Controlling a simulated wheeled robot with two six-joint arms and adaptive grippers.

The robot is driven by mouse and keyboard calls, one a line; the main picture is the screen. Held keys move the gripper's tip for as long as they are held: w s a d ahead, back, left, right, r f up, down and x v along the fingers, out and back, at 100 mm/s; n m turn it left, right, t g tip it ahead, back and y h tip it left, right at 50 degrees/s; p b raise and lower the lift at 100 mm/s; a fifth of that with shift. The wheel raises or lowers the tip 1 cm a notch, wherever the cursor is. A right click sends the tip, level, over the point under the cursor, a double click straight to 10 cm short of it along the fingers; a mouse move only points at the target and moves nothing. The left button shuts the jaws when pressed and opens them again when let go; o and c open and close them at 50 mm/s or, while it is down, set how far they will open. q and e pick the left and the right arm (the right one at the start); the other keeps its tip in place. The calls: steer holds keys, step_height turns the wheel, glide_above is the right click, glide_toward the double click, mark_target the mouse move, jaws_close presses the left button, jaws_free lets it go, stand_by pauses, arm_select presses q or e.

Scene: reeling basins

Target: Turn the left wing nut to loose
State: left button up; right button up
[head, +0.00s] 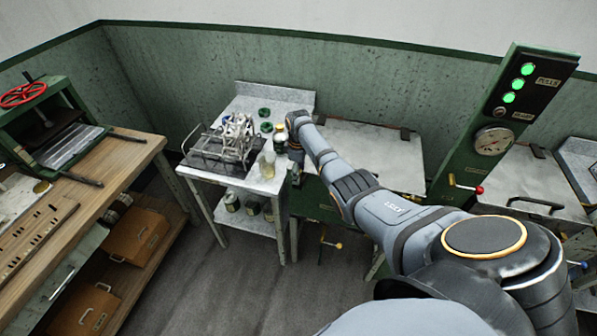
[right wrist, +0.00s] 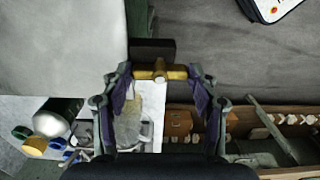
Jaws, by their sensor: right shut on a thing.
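In the right wrist view my right gripper (right wrist: 160,76) has its two fingers on either side of a brass wing nut (right wrist: 159,70) and is shut on it. The wing nut's bar lies across between the fingertips, in front of a dark block (right wrist: 152,48). In the head view my right arm reaches to the left end of a pale-lidded green basin (head: 372,148), beside the small table. The wing nut cannot be made out there. My left gripper is not in view.
A small table (head: 222,180) with a metal reel frame (head: 233,135) and bottles (head: 266,163) stands left of my right wrist. A wooden workbench (head: 110,170) is at the far left. A green gauge panel (head: 500,120) rises at the right. The floor between is clear.

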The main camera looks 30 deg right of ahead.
steer(key=o, duration=1.1)
steer(key=shift+o, duration=0.2)
steer(key=shift+r, duration=0.25)
step_height(320, 180, up, 12)
steer(key=shift+f, duration=0.25)
